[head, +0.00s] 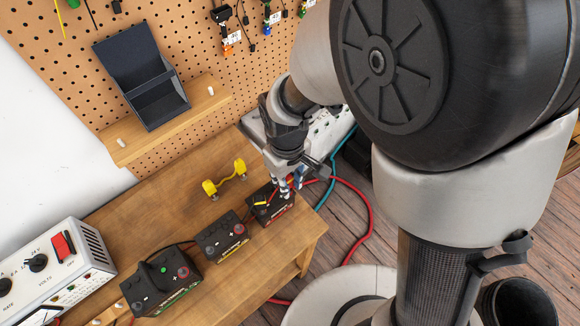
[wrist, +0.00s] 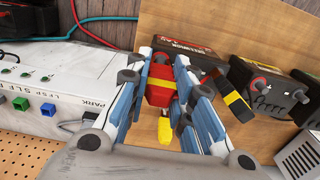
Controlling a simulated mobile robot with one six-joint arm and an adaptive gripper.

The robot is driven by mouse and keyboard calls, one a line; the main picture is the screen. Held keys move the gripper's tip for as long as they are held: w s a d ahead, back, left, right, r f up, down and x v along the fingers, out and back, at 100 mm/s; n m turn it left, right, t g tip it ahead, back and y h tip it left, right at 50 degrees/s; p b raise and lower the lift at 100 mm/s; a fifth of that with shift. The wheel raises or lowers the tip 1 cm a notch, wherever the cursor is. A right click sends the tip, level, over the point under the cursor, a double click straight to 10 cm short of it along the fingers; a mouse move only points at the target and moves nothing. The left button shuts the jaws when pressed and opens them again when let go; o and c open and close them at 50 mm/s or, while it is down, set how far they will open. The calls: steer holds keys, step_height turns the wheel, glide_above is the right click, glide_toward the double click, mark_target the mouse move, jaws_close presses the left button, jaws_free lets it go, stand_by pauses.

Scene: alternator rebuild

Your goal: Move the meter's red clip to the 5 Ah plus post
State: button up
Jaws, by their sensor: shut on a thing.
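My gripper (head: 288,185) is shut on a red clip with a yellow band; the clip (wrist: 160,84) shows between the blue-padded fingers in the wrist view. A yellow tip (wrist: 165,130) shows below the clip. The gripper is at the red-labelled battery (head: 272,207), the rightmost of three black batteries on the bench. I cannot tell whether the clip touches a post. A black-and-yellow piece (wrist: 238,104) lies by that battery. The middle battery (head: 222,238) has a yellow label, the left one (head: 160,284) a green label. Their ratings are too small to read surely.
A grey charger (head: 55,272) stands at the bench's left. A yellow jumper piece (head: 226,178) lies behind the batteries. A red cable (head: 364,205) and a teal cable (head: 330,185) hang off to the right. The bench front is mostly clear.

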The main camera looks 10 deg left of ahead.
step_height(320, 180, up, 4)
steer(key=p, duration=0.3)
steer(key=shift+r, duration=0.1)
